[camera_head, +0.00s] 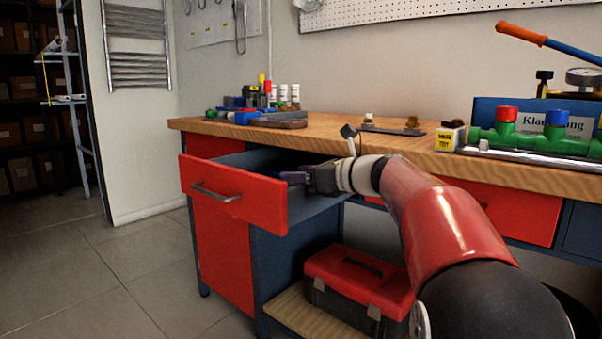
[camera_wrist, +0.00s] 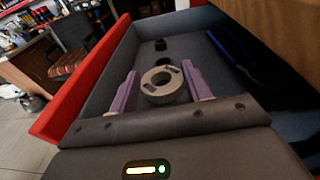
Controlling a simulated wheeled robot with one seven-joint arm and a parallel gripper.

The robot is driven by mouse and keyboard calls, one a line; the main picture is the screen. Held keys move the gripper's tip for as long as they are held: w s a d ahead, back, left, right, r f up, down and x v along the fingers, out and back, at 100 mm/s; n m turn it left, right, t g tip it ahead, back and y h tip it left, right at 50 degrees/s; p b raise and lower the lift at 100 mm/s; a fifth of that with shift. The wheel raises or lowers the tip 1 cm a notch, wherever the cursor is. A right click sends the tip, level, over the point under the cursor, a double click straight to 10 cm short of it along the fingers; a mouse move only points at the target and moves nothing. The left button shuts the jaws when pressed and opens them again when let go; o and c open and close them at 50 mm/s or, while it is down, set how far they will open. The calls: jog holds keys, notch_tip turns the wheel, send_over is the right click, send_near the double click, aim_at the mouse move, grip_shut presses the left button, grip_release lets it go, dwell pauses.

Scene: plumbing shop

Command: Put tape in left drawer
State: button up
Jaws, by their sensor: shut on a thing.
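The tape (camera_wrist: 165,97), a pale grey roll, sits between the two purple fingers of my gripper (camera_wrist: 161,72) in the wrist view. My gripper is shut on it. In the head view my gripper (camera_head: 293,177) reaches over the open left drawer (camera_head: 240,195), which has a red front and a grey inside. The tape does not show clearly in that view. In the wrist view the drawer (camera_wrist: 107,68) surrounds the fingers and tape. I cannot tell whether the tape touches the drawer floor.
Small black objects (camera_wrist: 160,45) lie farther along inside the drawer. The wooden worktop (camera_head: 300,138) holds tools and green valves (camera_head: 555,142). A red toolbox (camera_head: 358,280) stands on the lower shelf. The floor (camera_head: 90,275) at left is clear.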

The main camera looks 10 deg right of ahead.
jog(key=shift+f, duration=0.25)
jog(key=o, duration=0.9)
jog(key=shift+f, duration=0.1)
jog(key=shift+o, duration=0.2)
jog(key=shift+r, duration=0.3)
jog(key=r+p+v, duration=0.1)
jog(key=v, duration=1.1)
